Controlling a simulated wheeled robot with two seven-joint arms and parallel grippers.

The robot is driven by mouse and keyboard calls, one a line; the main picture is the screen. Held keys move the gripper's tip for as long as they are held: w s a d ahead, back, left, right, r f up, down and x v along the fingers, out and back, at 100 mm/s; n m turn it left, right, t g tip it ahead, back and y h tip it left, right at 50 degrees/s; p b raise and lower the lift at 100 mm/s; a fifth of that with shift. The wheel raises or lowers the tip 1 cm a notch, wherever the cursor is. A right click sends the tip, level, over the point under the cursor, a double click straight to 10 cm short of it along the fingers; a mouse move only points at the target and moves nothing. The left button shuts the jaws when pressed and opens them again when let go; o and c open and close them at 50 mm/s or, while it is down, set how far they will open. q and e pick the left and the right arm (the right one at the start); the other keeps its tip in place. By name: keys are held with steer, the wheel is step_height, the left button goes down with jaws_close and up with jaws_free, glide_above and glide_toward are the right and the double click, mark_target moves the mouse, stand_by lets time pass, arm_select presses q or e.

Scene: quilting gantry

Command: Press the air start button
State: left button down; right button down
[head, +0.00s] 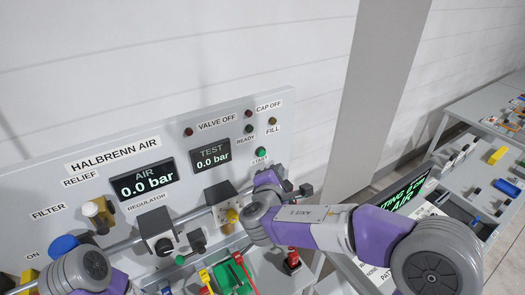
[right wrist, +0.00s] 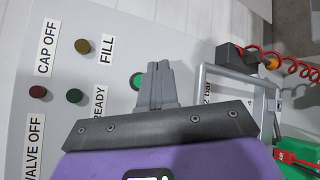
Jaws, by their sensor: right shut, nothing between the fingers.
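The green start button (head: 261,153) sits at the lower right of the upright grey air panel (head: 120,128), with a small label under it that seems to read START. My right gripper (head: 266,175) is in front of the panel just below this button; its fingers are mostly hidden in the head view. In the right wrist view the closed fingers (right wrist: 158,68) point at the panel, empty, and the green button (right wrist: 136,81) shows right beside them, partly covered. I cannot tell whether they touch. Of my left arm only a part shows at the lower left; its gripper is out of view.
The AIR display (head: 142,181) and TEST display (head: 210,156) both read 0.0 bar. Indicator lamps sit above, near VALVE OFF (head: 216,122). A regulator block (head: 158,230) and yellow-black fittings stick out below. In the wrist view a red coiled hose (right wrist: 298,68) hangs at the right.

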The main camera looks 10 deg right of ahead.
mark_target(261, 153)
steer(key=shift+w+a, duration=0.25)
steer(key=shift+w, duration=0.5)
steer(key=shift+w+a, duration=0.3)
steer(key=shift+w, duration=0.45)
steer(key=shift+w+a, duration=0.25)
steer(key=shift+w, duration=0.5)
steer(key=shift+w, duration=0.1)
steer(key=shift+w+a+b, duration=0.15)
steer(key=shift+w+b, duration=0.15)
steer(key=shift+w+a, duration=0.15)
steer(key=shift+w, duration=0.25)
stand_by(0.9)
stand_by(0.3)
steer(key=shift+s+d+b, duration=0.3)
steer(key=shift+s+b, duration=0.55)
